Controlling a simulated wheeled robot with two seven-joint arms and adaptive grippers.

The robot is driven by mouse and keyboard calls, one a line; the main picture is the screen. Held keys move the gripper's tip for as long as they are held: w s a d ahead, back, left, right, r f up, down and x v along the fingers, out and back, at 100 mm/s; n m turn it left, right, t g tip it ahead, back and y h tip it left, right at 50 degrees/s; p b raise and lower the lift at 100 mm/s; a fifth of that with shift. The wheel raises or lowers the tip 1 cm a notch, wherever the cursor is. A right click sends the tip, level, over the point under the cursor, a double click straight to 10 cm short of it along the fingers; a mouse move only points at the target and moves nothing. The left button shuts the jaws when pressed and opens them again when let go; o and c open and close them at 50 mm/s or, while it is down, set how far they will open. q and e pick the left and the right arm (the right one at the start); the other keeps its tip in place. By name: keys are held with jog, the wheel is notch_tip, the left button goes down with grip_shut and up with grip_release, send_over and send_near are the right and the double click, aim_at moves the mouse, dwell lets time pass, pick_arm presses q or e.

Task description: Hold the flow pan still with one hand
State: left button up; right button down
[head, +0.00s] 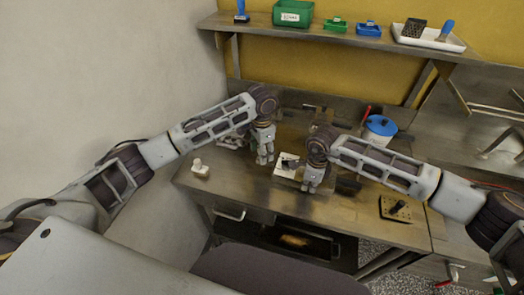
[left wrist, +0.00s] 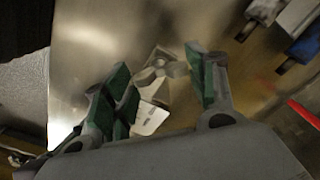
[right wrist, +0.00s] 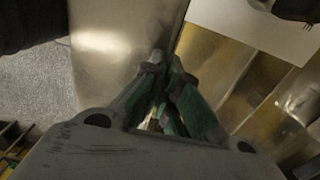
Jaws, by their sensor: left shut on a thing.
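My left gripper (head: 265,157) points down over the middle of the bench, beside a white board (head: 287,174). In the left wrist view its green-padded fingers (left wrist: 165,85) stand apart with a grey looped piece (left wrist: 160,72) between them, and the gripper is shut on it. I cannot tell whether this piece belongs to the flow pan; the pan is not clearly made out. A pale labelled piece (left wrist: 150,118) shows below the loop. My right gripper (head: 312,186) is at the board's right side. In the right wrist view its fingers (right wrist: 165,75) are together, with nothing clearly held.
A small white object (head: 200,169) stands at the bench's left. A blue-lidded tub (head: 379,129) is at the back right, and a dark plate with a knob (head: 396,208) is at the front right. A shelf (head: 330,33) with bins runs above the back.

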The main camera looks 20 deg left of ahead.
pick_arm(q)
jog(key=m, duration=0.5)
jog(key=shift+m, duration=2.2)
pick_arm(e)
jog(key=shift+d, duration=0.1)
pick_arm(q)
jog(key=o, duration=1)
jog(key=shift+r, duration=0.1)
notch_tip(320, 180, up, 12)
jog(key=shift+f, duration=0.1)
pick_arm(e)
jog(key=c, duration=2.1)
grip_release()
